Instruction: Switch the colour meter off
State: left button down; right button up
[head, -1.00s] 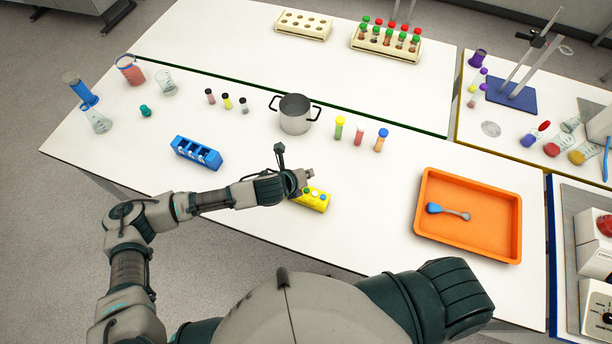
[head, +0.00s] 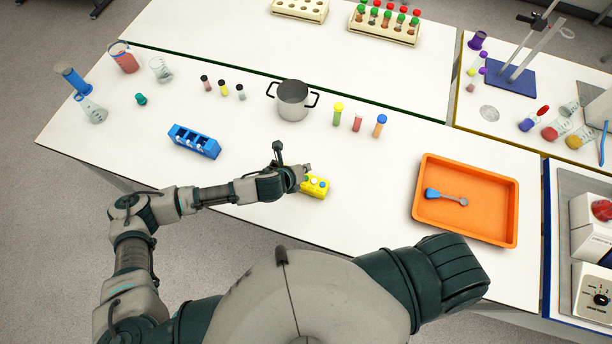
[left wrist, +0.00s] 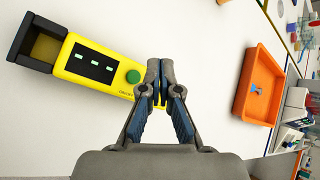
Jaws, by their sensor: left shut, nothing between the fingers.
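The colour meter is a yellow box (head: 319,189) near the front edge of the table. In the left wrist view the meter (left wrist: 75,72) shows a dark display with several pale green marks, a round green button (left wrist: 133,77) and a dark open-topped holder at its far left end. My left gripper (head: 304,172) is shut and empty. In the left wrist view its closed fingertips (left wrist: 160,76) appear just right of the green button, by the meter's end. I cannot tell whether they touch it. My right gripper is out of view.
An orange tray (head: 424,213) with a blue-ended spoon lies to the right. A blue rack (head: 195,141) stands to the left. A pot (head: 293,101) and several capped vials stand behind the meter. The white table around the meter is mostly clear.

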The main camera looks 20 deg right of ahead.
pick_arm(q)
notch_tip(320, 180, down, 2)
jog(key=shift+s+f+b, duration=0.1)
jog(key=shift+f+b, duration=0.1)
jog(key=shift+b, duration=0.3)
jog(key=shift+f, duration=0.35)
jog(key=shift+f+b, duration=0.3)
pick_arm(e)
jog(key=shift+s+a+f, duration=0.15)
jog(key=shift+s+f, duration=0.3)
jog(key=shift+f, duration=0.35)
pick_arm(q)
jog(key=shift+f, duration=0.1)
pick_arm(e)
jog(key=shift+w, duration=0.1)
pick_arm(q)
jog(key=shift+f, duration=0.2)
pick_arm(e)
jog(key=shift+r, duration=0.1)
